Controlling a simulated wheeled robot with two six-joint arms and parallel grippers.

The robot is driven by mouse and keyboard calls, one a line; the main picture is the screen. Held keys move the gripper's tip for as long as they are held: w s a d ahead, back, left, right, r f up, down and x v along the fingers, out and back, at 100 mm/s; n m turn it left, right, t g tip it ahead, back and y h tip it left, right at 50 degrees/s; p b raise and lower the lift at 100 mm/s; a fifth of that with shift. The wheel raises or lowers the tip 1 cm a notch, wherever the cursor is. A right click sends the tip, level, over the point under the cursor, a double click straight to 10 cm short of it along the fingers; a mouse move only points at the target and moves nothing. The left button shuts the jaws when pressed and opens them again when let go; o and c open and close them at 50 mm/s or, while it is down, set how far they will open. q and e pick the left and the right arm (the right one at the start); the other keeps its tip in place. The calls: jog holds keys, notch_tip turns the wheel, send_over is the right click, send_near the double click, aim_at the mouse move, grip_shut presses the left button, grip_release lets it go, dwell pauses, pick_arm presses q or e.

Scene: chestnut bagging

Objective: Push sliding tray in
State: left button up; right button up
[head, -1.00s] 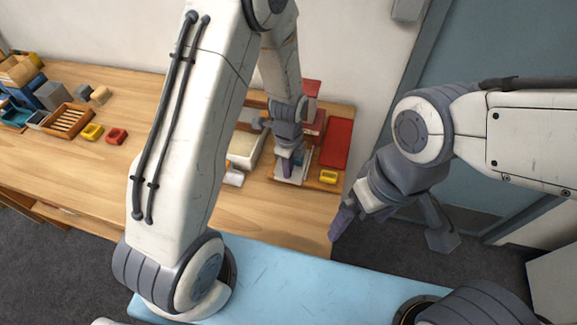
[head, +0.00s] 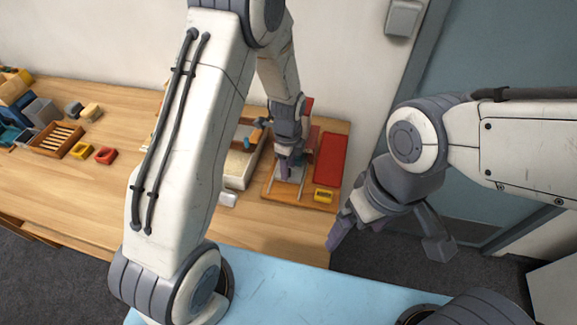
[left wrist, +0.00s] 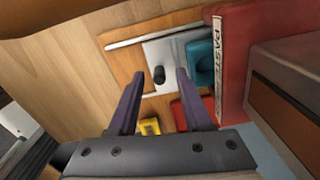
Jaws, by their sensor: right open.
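The sliding tray (left wrist: 165,62) is a light grey plate with an upright black knob (left wrist: 159,74), lying between two pale rails on a wooden board in the left wrist view. In the head view the tray (head: 291,174) is partly hidden by my left gripper (head: 288,168). In the left wrist view the left gripper (left wrist: 158,86) has its two purple fingers apart, with the knob in the gap ahead; contact cannot be told. A teal piece (left wrist: 201,62) is beside the tray, next to a red lettered unit (left wrist: 233,60). My right gripper (head: 385,238) is open, off the table's right end.
A slatted wooden tray (head: 57,139) and small blocks are far left. The table's front middle is clear.

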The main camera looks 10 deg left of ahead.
pick_arm(q)
notch_tip(320, 180, up, 10)
jog(key=b, duration=0.1)
jog(key=shift+r+b, duration=0.2)
jog(key=shift+b, duration=0.15)
